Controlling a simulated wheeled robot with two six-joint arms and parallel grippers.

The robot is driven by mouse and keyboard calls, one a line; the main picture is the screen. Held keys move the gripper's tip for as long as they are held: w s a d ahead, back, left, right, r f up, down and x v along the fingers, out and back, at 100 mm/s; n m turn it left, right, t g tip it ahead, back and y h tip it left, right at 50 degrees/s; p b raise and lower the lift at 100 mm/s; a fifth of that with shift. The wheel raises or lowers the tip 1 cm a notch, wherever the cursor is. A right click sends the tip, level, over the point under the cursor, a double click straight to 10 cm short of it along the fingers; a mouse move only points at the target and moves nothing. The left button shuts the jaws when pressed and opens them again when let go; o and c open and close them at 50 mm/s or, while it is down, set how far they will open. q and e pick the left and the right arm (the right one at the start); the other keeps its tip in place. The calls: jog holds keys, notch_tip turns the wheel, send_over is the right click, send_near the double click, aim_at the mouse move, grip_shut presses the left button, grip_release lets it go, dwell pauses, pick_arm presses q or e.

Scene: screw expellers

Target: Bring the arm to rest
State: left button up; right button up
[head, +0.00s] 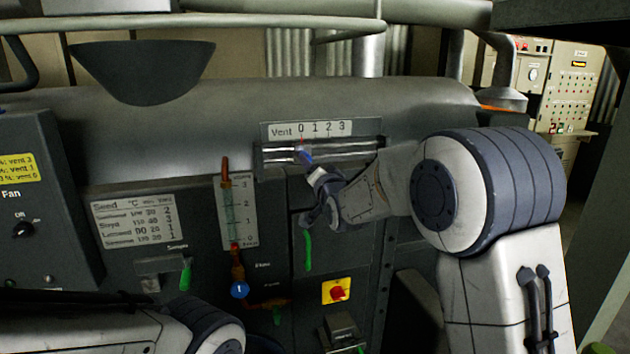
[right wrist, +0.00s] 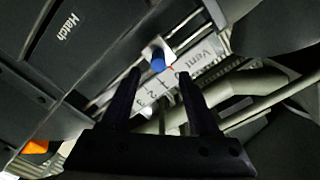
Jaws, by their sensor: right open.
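My right arm reaches in from the right in the head view to the vent slider on the dark machine panel. My right gripper (head: 318,196) is partly hidden by its own wrist; in the right wrist view the gripper (right wrist: 159,75) has its two dark fingers apart with nothing between them. The vent slider's blue knob (right wrist: 158,61) is just beyond the fingertips, and I cannot tell if they touch it. In the head view the knob (head: 302,154) sits under the 0 of the Vent scale (head: 310,130). My left arm shows at the bottom left; its gripper is out of view.
A gauge with orange fittings (head: 237,210), green handles (head: 308,250) and a red-yellow switch (head: 336,290) are on the panel below the slider. A Fan box (head: 40,200) is at the left. A grey pipe (head: 370,55) rises behind the machine.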

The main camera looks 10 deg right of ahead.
jog(key=shift+s+d, duration=0.15)
jog(key=shift+s, duration=1)
jog(key=s+a+f+n+g+y, duration=0.1)
jog(key=s+a+f+n+g, duration=0.2)
jog(key=s+a+f+g, duration=0.45)
jog(key=s+a+f+n+g, duration=0.2)
jog(key=s+f+n, duration=0.25)
jog(key=s, duration=0.65)
jog(key=s+d+f+n+g+h, duration=0.1)
jog(key=s+f+n+g, duration=0.1)
jog(key=s, duration=0.7)
jog(key=s+d+f+n+g+h, duration=0.1)
jog(key=s+d+f+n+g, duration=0.1)
jog(key=s, duration=0.7)
jog(key=s+d+f+n+g, duration=0.2)
jog(key=s+f+n+g, duration=0.1)
jog(key=s, duration=0.6)
jog(key=shift+s+d+f+g+h, duration=0.25)
jog(key=shift+s+f+g+h, duration=0.15)
jog(key=shift+f+g, duration=0.35)
jog(key=shift+w, duration=0.1)
